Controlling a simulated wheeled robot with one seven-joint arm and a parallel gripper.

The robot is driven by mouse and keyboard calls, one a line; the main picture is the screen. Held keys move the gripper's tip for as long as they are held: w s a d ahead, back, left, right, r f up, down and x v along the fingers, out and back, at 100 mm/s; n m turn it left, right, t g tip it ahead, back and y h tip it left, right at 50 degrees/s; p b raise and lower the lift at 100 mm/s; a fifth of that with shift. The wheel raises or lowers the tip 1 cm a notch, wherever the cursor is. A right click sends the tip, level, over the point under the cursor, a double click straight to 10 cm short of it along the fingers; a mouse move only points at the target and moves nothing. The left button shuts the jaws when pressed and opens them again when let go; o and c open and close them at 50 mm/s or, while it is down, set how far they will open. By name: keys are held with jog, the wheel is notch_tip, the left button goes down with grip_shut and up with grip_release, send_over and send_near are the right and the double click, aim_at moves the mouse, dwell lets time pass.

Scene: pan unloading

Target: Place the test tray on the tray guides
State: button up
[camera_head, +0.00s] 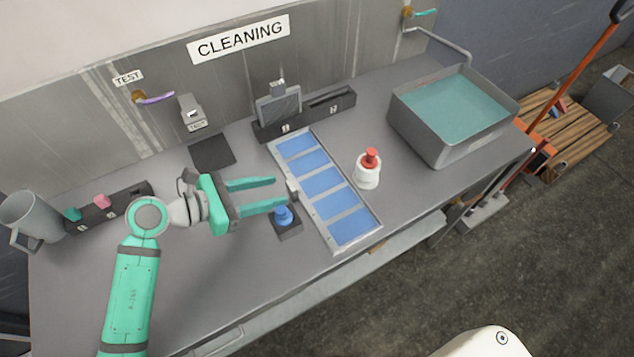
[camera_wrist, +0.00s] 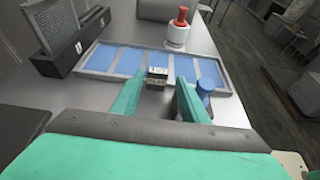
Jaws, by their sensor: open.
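A long grey tray (camera_head: 355,238) with several blue compartments lies on the counter; it spans the wrist view (camera_wrist: 97,72). A small block with a printed label, like a handle (camera_wrist: 157,76), stands at its near edge; in the head view the block (camera_head: 292,188) is at the tray's left side. My gripper (camera_head: 281,191) is open and empty, its fingers pointing at this block. In the wrist view the block appears between the fingertips (camera_wrist: 161,84), untouched as far as I can tell. I cannot identify the tray guides with certainty.
A blue knob (camera_head: 284,217) stands close beside the lower finger. A red-topped white bottle (camera_head: 367,172) is right of the tray. A dark slotted holder (camera_head: 330,105) stands behind it, a water-filled basin (camera_head: 400,117) at right. A dispenser marked TEST (camera_head: 192,112) hangs above a dark mat (camera_head: 212,153).

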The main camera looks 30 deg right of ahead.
aim_at(290, 186)
jog(key=shift+w+x, duration=0.2)
jog(key=shift+x, duration=3.1)
grip_shut()
